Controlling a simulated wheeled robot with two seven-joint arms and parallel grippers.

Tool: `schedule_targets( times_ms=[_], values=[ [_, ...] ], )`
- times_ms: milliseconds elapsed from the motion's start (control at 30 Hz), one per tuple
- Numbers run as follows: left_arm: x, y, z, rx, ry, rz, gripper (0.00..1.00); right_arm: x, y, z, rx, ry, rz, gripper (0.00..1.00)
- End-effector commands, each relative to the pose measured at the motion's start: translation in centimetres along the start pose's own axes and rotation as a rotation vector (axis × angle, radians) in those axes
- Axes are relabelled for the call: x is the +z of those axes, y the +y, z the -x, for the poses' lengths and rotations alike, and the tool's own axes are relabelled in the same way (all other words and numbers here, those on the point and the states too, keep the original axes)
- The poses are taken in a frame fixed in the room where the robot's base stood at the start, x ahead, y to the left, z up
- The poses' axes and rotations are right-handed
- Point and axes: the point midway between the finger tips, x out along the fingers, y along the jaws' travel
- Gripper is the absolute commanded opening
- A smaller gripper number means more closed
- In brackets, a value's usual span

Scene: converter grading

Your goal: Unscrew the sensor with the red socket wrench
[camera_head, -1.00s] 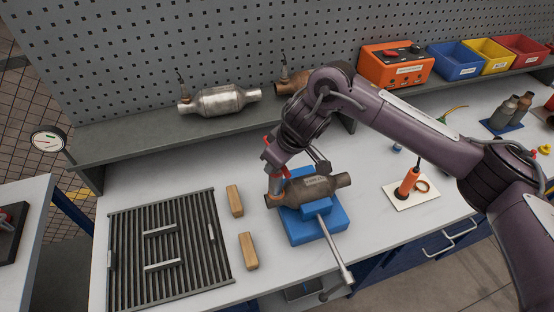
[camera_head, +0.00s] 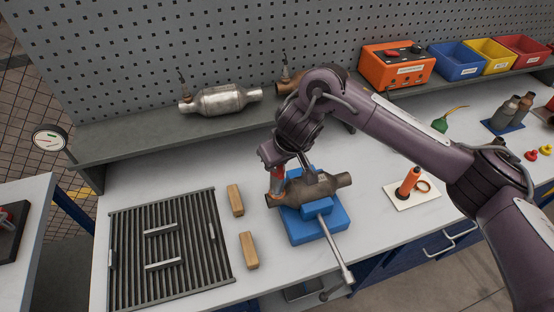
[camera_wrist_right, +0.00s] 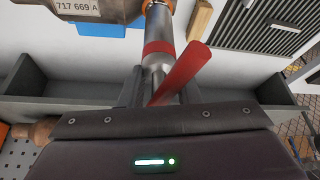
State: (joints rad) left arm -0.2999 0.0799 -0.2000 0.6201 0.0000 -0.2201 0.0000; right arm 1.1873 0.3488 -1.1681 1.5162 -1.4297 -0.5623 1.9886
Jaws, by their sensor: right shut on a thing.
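A brown, worn converter (camera_head: 325,184) lies in a blue clamp fixture (camera_head: 318,226) on the bench; its label reads 717 669 A in the right wrist view (camera_wrist_right: 90,10). The red socket wrench (camera_head: 277,184) stands at the converter's left end. In the right wrist view the wrench (camera_wrist_right: 158,47) shows a metal shaft, a red band and a red handle. My right gripper (camera_wrist_right: 160,92) is shut on the wrench above the converter. The sensor is hidden where the wrench meets the converter. My left gripper is not in view.
Two wooden blocks (camera_head: 235,200) and a slatted grate (camera_head: 165,250) lie left of the fixture. A lever (camera_head: 335,250) sticks out in front. An orange tool (camera_head: 408,182) stands on a white card at right. A shelf (camera_head: 150,130) with a silver converter (camera_head: 220,100) runs behind.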

Motion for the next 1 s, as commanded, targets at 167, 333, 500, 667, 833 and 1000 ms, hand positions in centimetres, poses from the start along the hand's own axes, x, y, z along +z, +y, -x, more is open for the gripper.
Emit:
schedule_targets(
  times_ms=[167,333,500,667,833,1000],
  values=[
    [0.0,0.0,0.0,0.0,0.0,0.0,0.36,-0.1,0.1,0.1,0.0,0.002,0.0,0.0],
    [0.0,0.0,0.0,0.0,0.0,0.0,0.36,-0.1,0.1,0.0,0.0,0.001,0.0,0.0],
    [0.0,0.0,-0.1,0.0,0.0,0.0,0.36,0.1,0.1,-0.2,0.0,0.001,0.0,0.0],
    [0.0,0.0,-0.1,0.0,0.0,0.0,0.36,0.2,0.1,-0.5,0.0,0.001,0.001,0.0],
    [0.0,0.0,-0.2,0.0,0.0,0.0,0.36,0.3,0.1,-0.8,0.001,0.001,0.001,0.0],
    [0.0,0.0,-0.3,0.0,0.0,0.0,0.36,0.4,0.1,-1.1,0.0,0.001,0.001,0.0]
  ],
)
